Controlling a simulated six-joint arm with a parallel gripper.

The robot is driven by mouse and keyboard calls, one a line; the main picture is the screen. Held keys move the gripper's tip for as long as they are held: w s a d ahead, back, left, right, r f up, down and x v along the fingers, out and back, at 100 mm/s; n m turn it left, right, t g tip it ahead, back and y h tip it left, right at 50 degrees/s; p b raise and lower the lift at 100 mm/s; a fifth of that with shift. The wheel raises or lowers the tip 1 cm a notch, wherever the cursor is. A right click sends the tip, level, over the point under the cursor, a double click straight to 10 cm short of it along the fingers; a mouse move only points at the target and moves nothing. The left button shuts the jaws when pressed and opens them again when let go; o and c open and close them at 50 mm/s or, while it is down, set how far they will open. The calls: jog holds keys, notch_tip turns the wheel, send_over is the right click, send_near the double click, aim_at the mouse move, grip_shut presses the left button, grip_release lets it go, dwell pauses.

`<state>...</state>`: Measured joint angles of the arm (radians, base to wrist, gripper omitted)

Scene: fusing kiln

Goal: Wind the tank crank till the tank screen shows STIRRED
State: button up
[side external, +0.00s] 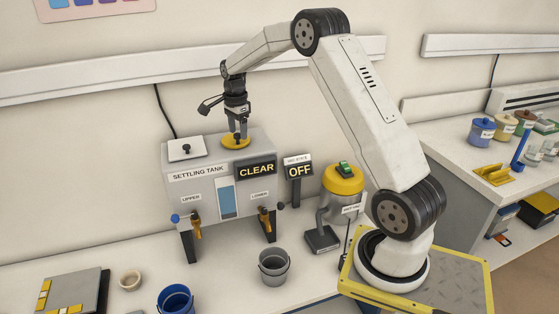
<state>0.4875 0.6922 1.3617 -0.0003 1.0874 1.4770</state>
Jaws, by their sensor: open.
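The settling tank (180,160) is a grey box on legs near the wall. Its screen (256,170) reads CLEAR in yellow letters. A yellow round crank (229,143) with a dark knob lies on top of the tank at its right. My gripper (237,136) points down right over the crank, its fingers at the knob. It is open; whether the fingers touch the knob I cannot tell. The gripper partly hides the crank. Two orange taps, UPPER (196,228) and LOWER (267,226), stick out of the tank's front.
A white lid (187,150) with a knob sits on the tank's left top. A sign (299,171) reading OFF and a yellow-topped device (343,180) stand right of the tank. A grey bucket (273,268) and a blue bucket (175,300) stand in front.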

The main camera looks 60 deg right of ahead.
jog(key=shift+f, duration=0.3)
grip_shut()
jog(key=shift+n, duration=0.4)
